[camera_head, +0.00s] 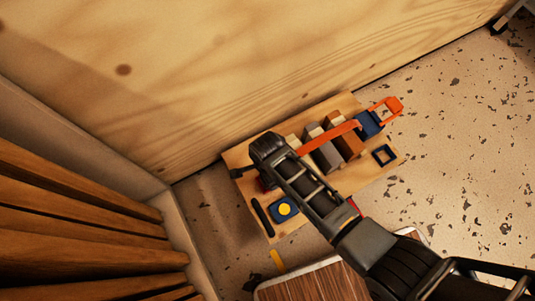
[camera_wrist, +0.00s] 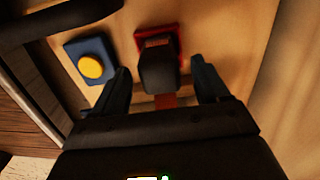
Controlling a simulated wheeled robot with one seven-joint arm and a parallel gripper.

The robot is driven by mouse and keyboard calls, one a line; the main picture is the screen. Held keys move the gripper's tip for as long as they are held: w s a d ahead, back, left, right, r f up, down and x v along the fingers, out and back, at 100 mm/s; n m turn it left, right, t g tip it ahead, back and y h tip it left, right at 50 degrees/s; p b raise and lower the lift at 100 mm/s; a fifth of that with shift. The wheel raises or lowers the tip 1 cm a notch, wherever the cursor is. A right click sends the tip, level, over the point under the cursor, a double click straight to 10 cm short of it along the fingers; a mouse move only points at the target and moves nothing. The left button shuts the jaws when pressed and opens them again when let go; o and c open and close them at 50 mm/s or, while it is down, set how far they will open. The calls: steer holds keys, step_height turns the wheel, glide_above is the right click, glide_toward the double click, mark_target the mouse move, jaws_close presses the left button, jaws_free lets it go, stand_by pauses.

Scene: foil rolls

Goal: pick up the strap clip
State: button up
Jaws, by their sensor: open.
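A dark grey block-like clip (camera_wrist: 158,68) sits at the end of an orange strap (camera_wrist: 165,100) in the wrist view. It is over or in a red square piece (camera_wrist: 172,32); I cannot tell which. My gripper (camera_wrist: 160,72) is open, one finger on each side of the clip, with gaps visible. In the head view my arm hides the clip. There the orange strap (camera_head: 330,137) runs from under my arm across the board to a blue block (camera_head: 369,124) with an orange loop (camera_head: 392,106).
The wooden board (camera_head: 365,178) also carries a blue square with a yellow button (camera_head: 286,208), a black bar (camera_head: 262,217), grey and brown blocks (camera_head: 346,143) and a dark square frame (camera_head: 384,156). A plywood wall (camera_head: 200,80) stands behind. Speckled floor (camera_head: 460,130) is clear at right.

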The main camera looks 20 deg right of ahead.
step_height(320, 180, down, 3)
steer(key=shift+r+b, duration=0.2)
steer(key=shift+b, duration=0.25)
steer(key=shift+r, duration=0.1)
steer(key=c, duration=1.1)
